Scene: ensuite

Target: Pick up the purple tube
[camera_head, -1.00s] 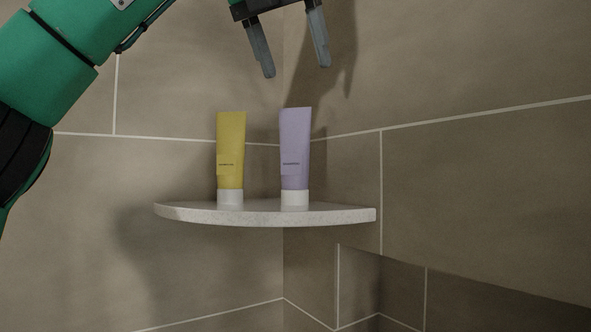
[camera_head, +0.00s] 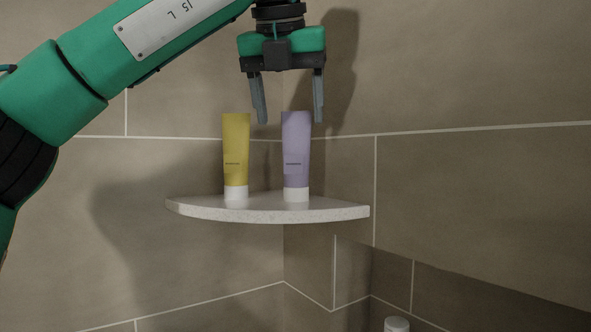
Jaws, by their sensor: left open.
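The purple tube (camera_head: 296,152) stands upright on its white cap on the corner shelf (camera_head: 270,215). My left gripper (camera_head: 290,121) points straight down with its two fingers apart and nothing between them that I can see being held. Its fingertips are at about the height of the tube's top edge, one to the left and one to the right of it in the picture. I cannot tell whether they are at the same depth as the tube. My right gripper is not in view.
A yellow tube (camera_head: 236,152) stands upright on the same shelf, a small gap left of the purple one, close to my left finger. Tiled walls meet behind the shelf. A pale rounded object (camera_head: 397,325) shows at the bottom edge. The shelf's right end is bare.

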